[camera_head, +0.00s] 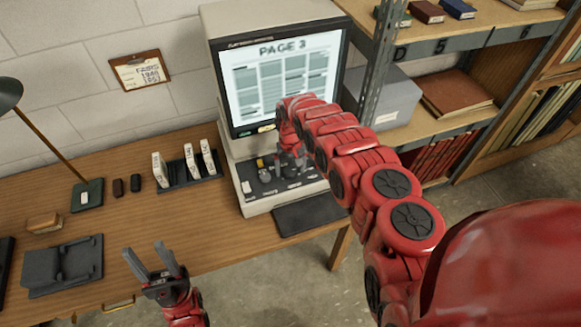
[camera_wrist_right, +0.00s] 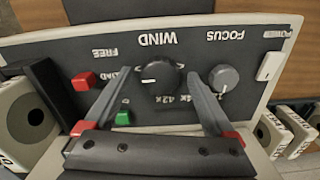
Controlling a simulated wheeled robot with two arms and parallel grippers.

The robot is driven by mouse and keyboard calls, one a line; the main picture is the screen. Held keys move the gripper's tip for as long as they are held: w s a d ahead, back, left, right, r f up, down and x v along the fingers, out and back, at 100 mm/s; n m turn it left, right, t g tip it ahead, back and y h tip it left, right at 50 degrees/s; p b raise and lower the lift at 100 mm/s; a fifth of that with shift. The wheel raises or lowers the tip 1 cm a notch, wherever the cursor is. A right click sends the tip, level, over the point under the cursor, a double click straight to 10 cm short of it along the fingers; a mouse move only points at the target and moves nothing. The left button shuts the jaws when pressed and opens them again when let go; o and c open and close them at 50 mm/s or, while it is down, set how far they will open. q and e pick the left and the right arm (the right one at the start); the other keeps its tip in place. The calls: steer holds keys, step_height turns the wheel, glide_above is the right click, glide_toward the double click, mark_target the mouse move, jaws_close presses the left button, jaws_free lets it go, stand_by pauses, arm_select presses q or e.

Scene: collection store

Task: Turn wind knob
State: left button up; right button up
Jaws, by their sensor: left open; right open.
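The wind knob (camera_wrist_right: 160,78) is a round black knob with a white pointer line, under the WIND label on the control panel (camera_wrist_right: 60,60) of the reader (camera_head: 225,70). In the right wrist view my right gripper (camera_wrist_right: 163,74) is open. Its two fingers lie on either side of the knob, with a gap visible on both sides; contact cannot be seen. In the head view the right gripper (camera_head: 288,162) is over the panel and partly hides it.
The grey focus knob (camera_wrist_right: 223,78) stands close beside the right finger. A red button (camera_wrist_right: 84,81), a green button (camera_wrist_right: 123,117) and a white power switch (camera_wrist_right: 270,67) are also on the panel. White boxes (camera_head: 191,161) stand in a rack on the desk (camera_head: 205,235). Shelves (camera_head: 450,125) are right.

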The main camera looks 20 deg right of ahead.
steer(key=shift+f, duration=0.1)
steer(key=c, duration=1.4)
steer(key=shift+o, duration=0.2)
steer(key=shift+w, duration=0.1)
steer(key=n+b, duration=0.2)
steer(key=shift+n, duration=0.4)
steer(key=n+b, duration=0.2)
steer(key=n, duration=0.2)
steer(key=shift+n, duration=0.3)
steer(key=n+b, duration=0.1)
steer(key=n, duration=0.3)
steer(key=shift+d+n, duration=0.1)
steer(key=shift+n, duration=0.2)
steer(key=n+b, duration=0.1)
steer(key=n, duration=0.4)
steer(key=shift+n+b, duration=0.3)
